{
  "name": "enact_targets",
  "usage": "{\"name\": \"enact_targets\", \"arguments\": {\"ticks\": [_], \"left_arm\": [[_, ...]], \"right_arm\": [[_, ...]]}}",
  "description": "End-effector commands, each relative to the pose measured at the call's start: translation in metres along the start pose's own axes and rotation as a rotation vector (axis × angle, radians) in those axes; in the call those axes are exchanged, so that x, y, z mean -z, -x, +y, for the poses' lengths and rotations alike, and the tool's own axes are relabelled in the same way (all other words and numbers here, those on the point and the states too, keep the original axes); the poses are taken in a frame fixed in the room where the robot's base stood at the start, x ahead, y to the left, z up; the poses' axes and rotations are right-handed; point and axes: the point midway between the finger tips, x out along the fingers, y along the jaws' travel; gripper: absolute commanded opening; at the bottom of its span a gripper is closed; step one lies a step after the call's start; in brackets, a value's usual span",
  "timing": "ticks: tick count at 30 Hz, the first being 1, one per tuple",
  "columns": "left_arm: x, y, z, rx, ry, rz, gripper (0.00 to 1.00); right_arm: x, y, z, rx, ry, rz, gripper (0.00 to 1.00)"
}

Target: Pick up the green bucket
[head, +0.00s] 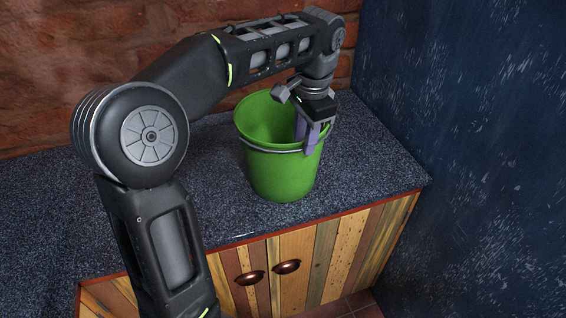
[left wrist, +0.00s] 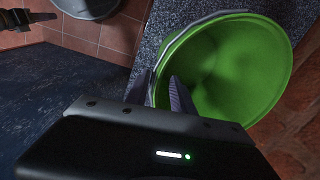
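The green bucket (head: 282,172) stands upright on the dark speckled countertop (head: 370,160), with a grey handle ring around its upper side. My left gripper (head: 307,138) points down at the bucket's right rim in the head view. One finger is inside the bucket and the other is outside, with the wall between them. In the left wrist view the bucket (left wrist: 235,65) fills the upper right, and my left gripper's fingers (left wrist: 161,88) straddle its rim with a visible gap. The bucket appears empty. My right gripper is not in view.
A blue scuffed wall (head: 480,130) stands close on the right and a brick wall (head: 60,60) behind. Below the counter is a wooden plank cabinet (head: 325,255) with copper handles. The countertop around the bucket is clear.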

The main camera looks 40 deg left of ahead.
Motion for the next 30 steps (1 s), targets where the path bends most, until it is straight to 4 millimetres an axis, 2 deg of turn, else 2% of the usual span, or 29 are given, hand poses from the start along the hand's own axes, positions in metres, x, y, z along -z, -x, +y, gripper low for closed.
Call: {"name": "enact_targets", "arguments": {"ticks": [6,19,27,30], "left_arm": [[-0.001,-0.025,0.0,0.0,0.0,-0.001,0.29],[-0.001,-0.03,0.0,-0.002,-0.001,-0.003,0.29],[-0.003,-0.067,-0.002,-0.003,0.0,-0.004,0.29],[-0.003,-0.075,-0.002,-0.001,0.0,-0.001,0.29]], "right_arm": [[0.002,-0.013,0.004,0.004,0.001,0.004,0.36],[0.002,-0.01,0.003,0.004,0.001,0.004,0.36],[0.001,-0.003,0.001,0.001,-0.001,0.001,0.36],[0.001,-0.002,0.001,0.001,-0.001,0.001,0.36]]}}
